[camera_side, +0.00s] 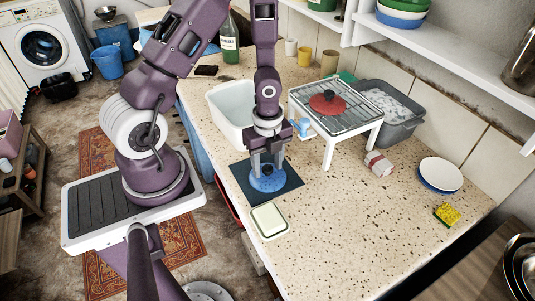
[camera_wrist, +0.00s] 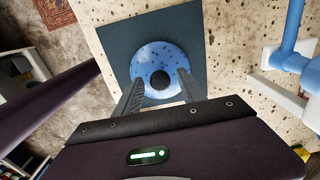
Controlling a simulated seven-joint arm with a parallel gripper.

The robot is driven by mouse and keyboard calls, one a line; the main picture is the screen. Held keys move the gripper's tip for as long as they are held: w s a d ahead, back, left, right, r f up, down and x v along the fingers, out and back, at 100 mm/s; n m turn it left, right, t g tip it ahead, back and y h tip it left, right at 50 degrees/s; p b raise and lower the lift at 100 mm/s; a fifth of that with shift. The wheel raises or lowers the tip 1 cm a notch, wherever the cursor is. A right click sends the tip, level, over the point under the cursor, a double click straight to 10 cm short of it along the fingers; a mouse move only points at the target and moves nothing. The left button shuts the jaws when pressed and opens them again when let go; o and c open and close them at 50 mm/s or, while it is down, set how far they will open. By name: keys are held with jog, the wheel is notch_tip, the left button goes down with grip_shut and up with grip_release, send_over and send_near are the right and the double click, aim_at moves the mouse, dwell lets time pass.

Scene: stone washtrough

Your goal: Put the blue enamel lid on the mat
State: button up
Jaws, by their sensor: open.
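The blue enamel lid (camera_side: 268,179), speckled and round with a dark knob, lies on the dark mat (camera_side: 291,188) on the stone counter. In the wrist view the lid (camera_wrist: 160,57) sits within the dark mat (camera_wrist: 117,42), with mat showing around its visible sides. My gripper (camera_side: 267,170) is directly above the lid, pointing down. In the wrist view the two fingers of my gripper (camera_wrist: 160,85) are apart, one on each side of the knob, with a gap between knob and fingers. Whether the fingertips touch the lid I cannot tell.
A white rack (camera_side: 330,124) bearing a red lid (camera_side: 327,103) stands right of my gripper, near a blue tap (camera_side: 301,127). A white basin (camera_side: 226,112) is behind left. A pale green-rimmed dish (camera_side: 269,221) lies in front of the mat. The counter's front right is mostly clear.

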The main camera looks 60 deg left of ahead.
notch_tip(320, 180, up, 11)
notch_tip(320, 180, up, 7)
jog(key=n+t+y, duration=0.1)
jog(key=n+y, duration=0.1)
jog(key=n, duration=0.3)
send_over(268, 167)
jog(key=s, duration=0.2)
jog(key=s+d+r+n+t+h, duration=0.2)
jog(key=s+d+r+n+t, duration=0.2)
jog(key=s+d+r+n, duration=0.4)
notch_tip(268, 167, up, 4)
jog(key=s+n, duration=0.1)
jog(key=n, duration=0.4)
jog(key=shift+s+d+t, duration=0.3)
jog(key=shift+d, duration=0.05)
jog(key=shift+r, duration=0.1)
